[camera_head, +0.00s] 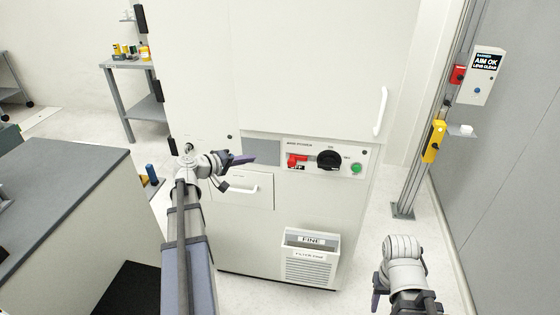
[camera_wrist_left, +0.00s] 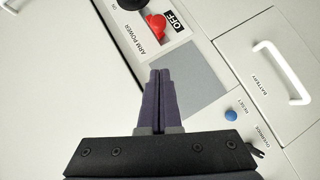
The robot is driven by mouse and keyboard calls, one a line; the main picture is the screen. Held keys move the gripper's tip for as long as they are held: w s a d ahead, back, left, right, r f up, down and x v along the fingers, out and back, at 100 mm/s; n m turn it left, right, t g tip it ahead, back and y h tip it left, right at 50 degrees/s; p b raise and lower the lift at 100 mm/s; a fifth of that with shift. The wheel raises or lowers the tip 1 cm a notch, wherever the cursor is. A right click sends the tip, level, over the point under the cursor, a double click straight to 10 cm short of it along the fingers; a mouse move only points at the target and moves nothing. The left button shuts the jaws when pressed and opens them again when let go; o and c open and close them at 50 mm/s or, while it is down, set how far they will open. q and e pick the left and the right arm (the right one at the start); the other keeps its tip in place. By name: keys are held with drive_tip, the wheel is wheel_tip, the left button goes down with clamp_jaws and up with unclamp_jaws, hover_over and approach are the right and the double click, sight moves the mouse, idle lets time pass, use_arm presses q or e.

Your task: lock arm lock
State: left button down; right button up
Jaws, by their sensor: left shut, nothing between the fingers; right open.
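The red arm-power lock handle (camera_head: 297,160) is on the white cabinet's front panel, with an OFF plate below it. In the left wrist view the red handle (camera_wrist_left: 157,27) sits beside the OFF label and the words ARM POWER. My left gripper (camera_head: 252,158) is shut and empty. Its fingertips (camera_wrist_left: 160,73) show in front of a grey square plate (camera_wrist_left: 188,82), apart from the red handle and to its left in the head view. My right gripper (camera_head: 402,298) is open, low at the right and away from the cabinet; its fingers are partly hidden.
A black rotary knob (camera_head: 329,159) and a green button (camera_head: 356,169) are right of the red handle. A blue button (camera_wrist_left: 231,115) and a white BATTERY drawer handle (camera_wrist_left: 283,72) are nearby. A FINE bin (camera_head: 311,262) protrudes below. A grey bench (camera_head: 70,185) stands left.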

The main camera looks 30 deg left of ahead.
use_arm(q)
drive_tip(key=b, duration=0.3)
approach(292, 161)
drive_tip(key=w+a, duration=0.4)
drive_tip(key=w, duration=0.1)
drive_tip(key=d+f, duration=0.1)
drive_tip(key=w+d+b, duration=0.1)
drive_tip(key=d+f+b, duration=0.1)
drive_tip(key=shift+w+d+f, duration=0.15)
drive_tip(key=shift+d+f, duration=0.15)
drive_tip(key=shift+d, duration=0.05)
drive_tip(key=d, duration=0.2)
drive_tip(key=w+d, duration=0.1)
drive_tip(key=d, duration=0.1)
drive_tip(key=shift+r, duration=0.15)
